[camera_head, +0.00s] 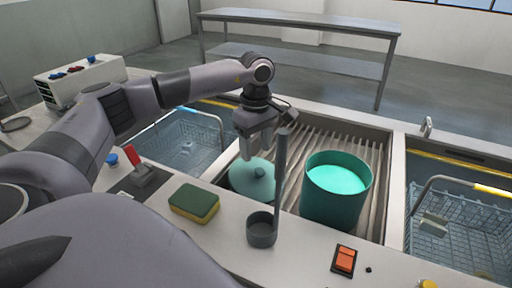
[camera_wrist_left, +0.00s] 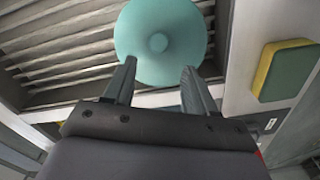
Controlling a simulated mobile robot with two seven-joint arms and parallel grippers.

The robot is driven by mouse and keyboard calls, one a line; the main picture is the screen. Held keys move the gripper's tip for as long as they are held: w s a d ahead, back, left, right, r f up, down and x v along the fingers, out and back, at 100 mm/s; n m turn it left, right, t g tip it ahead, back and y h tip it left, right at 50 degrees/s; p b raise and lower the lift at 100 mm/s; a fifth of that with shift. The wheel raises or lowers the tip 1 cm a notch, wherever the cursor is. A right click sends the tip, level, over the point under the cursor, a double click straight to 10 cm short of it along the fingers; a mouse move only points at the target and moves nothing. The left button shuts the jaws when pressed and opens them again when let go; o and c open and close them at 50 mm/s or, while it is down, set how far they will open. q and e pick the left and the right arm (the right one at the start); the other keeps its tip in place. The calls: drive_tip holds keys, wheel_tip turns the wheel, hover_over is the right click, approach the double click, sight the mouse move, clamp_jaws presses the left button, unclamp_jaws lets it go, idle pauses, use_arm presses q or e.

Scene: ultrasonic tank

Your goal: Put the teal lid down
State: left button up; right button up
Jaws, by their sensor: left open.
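The teal lid (camera_head: 252,181) lies on the ribbed drain area, near its left front edge, with its round knob facing up. It also shows in the left wrist view (camera_wrist_left: 160,24), just beyond the fingertips. My left gripper (camera_head: 257,150) is above the lid, with its fingers apart and nothing between them; they show spread in the left wrist view (camera_wrist_left: 157,72). The teal pot (camera_head: 335,206) stands open to the right of the lid on the same ribbed surface, with light teal contents visible inside. My right gripper is not seen.
A grey post with a cup base (camera_head: 262,232) stands close to the right of the lid. A yellow-green sponge (camera_head: 194,204) and an orange switch (camera_head: 344,260) are on the front counter. Tanks with blue baskets (camera_head: 462,226) lie on both sides.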

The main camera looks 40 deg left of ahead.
use_arm(q)
wheel_tip(320, 180, up, 12)
idle(0.3)
idle(0.5)
